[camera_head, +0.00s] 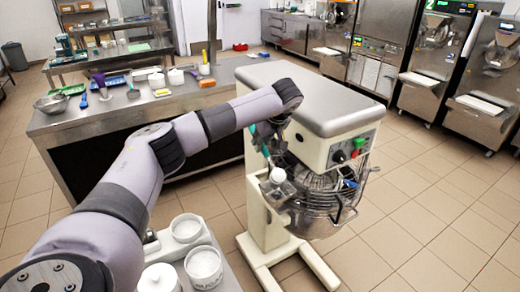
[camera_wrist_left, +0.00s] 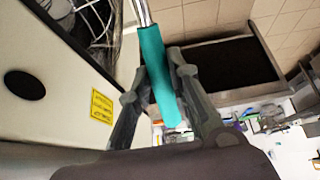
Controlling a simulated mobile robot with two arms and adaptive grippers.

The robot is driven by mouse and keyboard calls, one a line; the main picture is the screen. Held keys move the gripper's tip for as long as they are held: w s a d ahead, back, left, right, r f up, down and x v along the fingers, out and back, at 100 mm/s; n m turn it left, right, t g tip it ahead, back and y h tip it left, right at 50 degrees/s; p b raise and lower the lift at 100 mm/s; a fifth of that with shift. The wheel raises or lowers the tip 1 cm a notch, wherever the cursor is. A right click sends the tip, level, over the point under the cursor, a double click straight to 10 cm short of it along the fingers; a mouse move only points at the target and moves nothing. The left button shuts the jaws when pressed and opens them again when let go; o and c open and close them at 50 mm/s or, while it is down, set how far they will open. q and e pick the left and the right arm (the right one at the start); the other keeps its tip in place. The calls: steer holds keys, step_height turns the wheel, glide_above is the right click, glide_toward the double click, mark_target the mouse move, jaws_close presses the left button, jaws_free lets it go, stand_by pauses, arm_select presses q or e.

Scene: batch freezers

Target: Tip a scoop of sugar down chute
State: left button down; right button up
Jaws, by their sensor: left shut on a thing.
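My left gripper (camera_head: 262,137) is beside the mixer head, partly hidden by my arm. In the left wrist view it (camera_wrist_left: 158,65) is shut on the teal handle (camera_wrist_left: 162,85) of the scoop, whose metal shaft (camera_wrist_left: 142,10) runs out of the top of the picture. The planetary mixer (camera_head: 315,105) has a wire guard (camera_head: 325,190) around its bowl. A small white shape (camera_head: 278,175) shows at the guard's left side; I cannot tell whether it is sugar in the scoop or part of the chute. My right gripper is not in view.
White tubs (camera_head: 204,267) stand on a side table below my arm. A steel counter (camera_head: 110,118) behind carries a bowl (camera_head: 51,103), trays and small tools. Batch freezers (camera_head: 432,60) line the right wall. The tiled floor right of the mixer is clear.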

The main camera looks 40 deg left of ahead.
arm_select(q)
steer(key=shift+s+d+r+t+y, duration=0.15)
steer(key=shift+d+r+t+y, duration=0.15)
steer(key=shift+d+r+y, duration=0.35)
steer(key=d+y, duration=0.1)
steer(key=s+d+r+t+y, duration=0.1)
steer(key=y, duration=0.1)
steer(key=shift+s+d+r, duration=0.1)
steer(key=shift+d+r, duration=0.2)
steer(key=shift+d, duration=0.05)
steer(key=shift+s+d+r+t+y+b, duration=0.15)
steer(key=shift+d+t+y+b, duration=0.1)
steer(key=shift+d+y, duration=0.15)
steer(key=shift+s+d+r+t+y+b, duration=0.1)
steer(key=shift+d+t+y, duration=0.2)
steer(key=shift+y, duration=0.15)
steer(key=shift+s+d+r+y+p, duration=0.2)
steer(key=shift+d+r+y+p, duration=0.2)
steer(key=shift+d+r+y, duration=0.2)
steer(key=shift+s+d+f+t+y+p, duration=0.1)
steer(key=shift+s+d+t+y+p, duration=0.25)
steer(key=shift+p, duration=0.4)
steer(key=shift+w+a, duration=0.1)
steer(key=shift+w, duration=0.05)
